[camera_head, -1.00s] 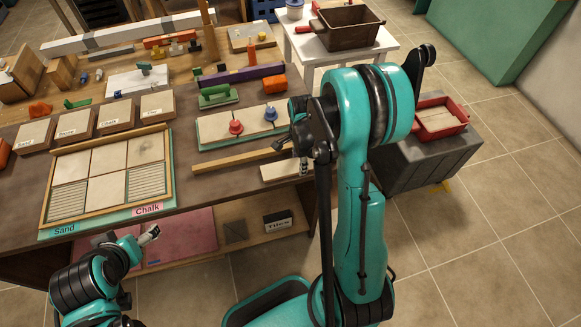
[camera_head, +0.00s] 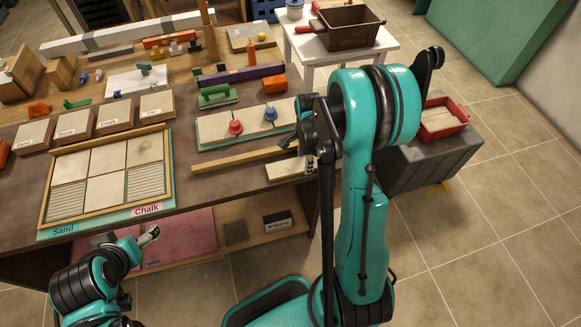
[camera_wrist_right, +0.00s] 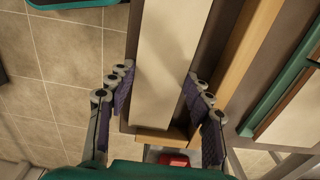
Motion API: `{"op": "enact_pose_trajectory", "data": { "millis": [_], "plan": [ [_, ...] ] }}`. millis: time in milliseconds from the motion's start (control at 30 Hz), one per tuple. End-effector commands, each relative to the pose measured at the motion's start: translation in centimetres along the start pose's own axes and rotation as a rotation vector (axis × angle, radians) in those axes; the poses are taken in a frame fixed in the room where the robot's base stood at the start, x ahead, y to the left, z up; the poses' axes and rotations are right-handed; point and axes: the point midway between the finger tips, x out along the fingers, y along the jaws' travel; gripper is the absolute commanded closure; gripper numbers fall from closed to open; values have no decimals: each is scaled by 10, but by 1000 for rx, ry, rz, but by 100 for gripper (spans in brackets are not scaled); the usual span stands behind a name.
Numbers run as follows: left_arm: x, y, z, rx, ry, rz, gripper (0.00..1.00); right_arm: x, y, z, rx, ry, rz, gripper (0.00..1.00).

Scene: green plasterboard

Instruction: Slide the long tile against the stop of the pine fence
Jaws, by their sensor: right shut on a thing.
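The long tile (camera_head: 284,171) is pale and lies near the front right edge of the bench, beside the pine fence (camera_head: 235,160). In the right wrist view the tile (camera_wrist_right: 168,65) runs between the purple finger pads of my right gripper (camera_wrist_right: 160,90), which is shut on it. The fence (camera_wrist_right: 248,50) lies to the tile's right there. A short pine piece, the stop (camera_wrist_right: 160,136), sits at the tile's lower end; whether they touch I cannot tell. My left gripper (camera_head: 149,236) hangs before the bench, apart from the tile.
A board with a red knob (camera_head: 236,127) and a blue knob (camera_head: 270,114) lies behind the fence. A framed tile panel (camera_head: 107,175) fills the left front. A grey cabinet with a red tray (camera_head: 440,120) stands to the right of my right arm.

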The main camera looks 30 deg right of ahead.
Motion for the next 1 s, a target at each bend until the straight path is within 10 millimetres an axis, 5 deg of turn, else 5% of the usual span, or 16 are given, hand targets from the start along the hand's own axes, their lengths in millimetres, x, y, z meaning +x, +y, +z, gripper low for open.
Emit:
{"op": "enact_pose_trajectory", "data": {
  "millis": [300,333,400,767,1000],
  "plan": [
    [2,0,1,0,0,0,23,0,0,1,-1,0,0,100],
    [2,0,1,0,0,0,23,0,0,1,-1,0,0,44],
    [2,0,1,0,0,0,23,0,0,1,-1,0,0,25],
    [2,0,1,0,0,0,23,-2,0,1,-1,0,0,25],
    [2,0,1,0,0,0,23,-40,0,1,-1,0,0,25]
  ]
}}
